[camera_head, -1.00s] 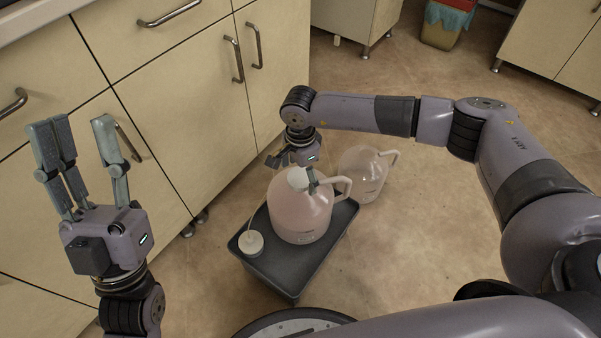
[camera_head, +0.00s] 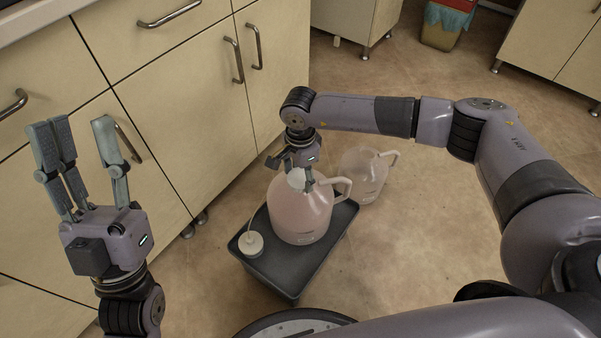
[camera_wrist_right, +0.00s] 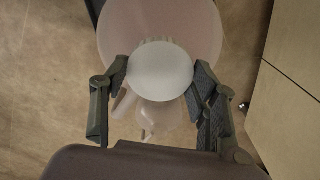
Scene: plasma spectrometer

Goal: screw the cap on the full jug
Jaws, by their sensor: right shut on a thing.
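The full jug (camera_head: 299,215), translucent with pinkish liquid and a side handle, stands upright on a dark grey tray (camera_head: 283,270). A white cap (camera_wrist_right: 160,71) is at its mouth; in the head view the cap (camera_head: 296,177) is partly hidden by my right gripper. My right gripper (camera_head: 291,172) reaches down over the jug's top. In the right wrist view its two fingers (camera_wrist_right: 158,78) are shut on the cap from both sides. Whether the cap is threaded on cannot be told. My left gripper (camera_head: 88,140) is open and empty, pointing up at the left.
A second jug (camera_head: 362,174) stands on the floor behind the tray. A small white cap with a thin tube (camera_head: 251,243) lies on the tray's left corner. Cabinets (camera_head: 190,85) line the left. A bin (camera_head: 446,22) stands far back. The floor at right is clear.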

